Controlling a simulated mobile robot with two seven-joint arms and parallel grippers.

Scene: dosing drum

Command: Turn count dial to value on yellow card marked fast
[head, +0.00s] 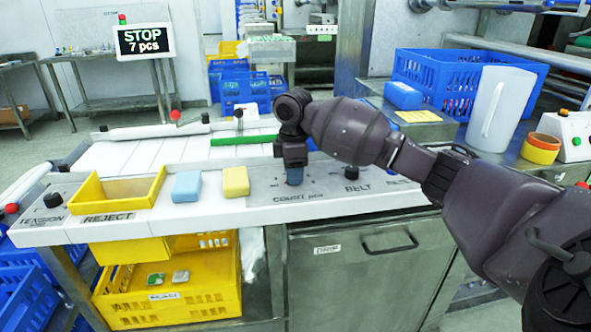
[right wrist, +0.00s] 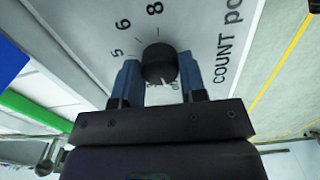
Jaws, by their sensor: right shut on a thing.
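The count dial (right wrist: 160,62) is a black round knob on a grey panel lettered COUNT pcs (head: 298,197). My right gripper (head: 294,176) points down over the panel and is shut on the dial, with one blue finger on each side in the right wrist view (right wrist: 161,82). The numbers 5, 6 and 8 show beside the dial; others are hidden by the gripper. A white mark on the knob points toward the gripper side. A flat yellow card (head: 419,117) lies on the right counter, its writing too small to read. My left gripper is out of view.
A screen (head: 143,41) reads STOP 7 pcs. Left of the dial are yellow (head: 236,182) and blue (head: 187,187) blocks and a yellow REJECT tray (head: 80,199). The BELT knob (head: 351,172) is close on the right. A white jug (head: 498,105) stands farther right.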

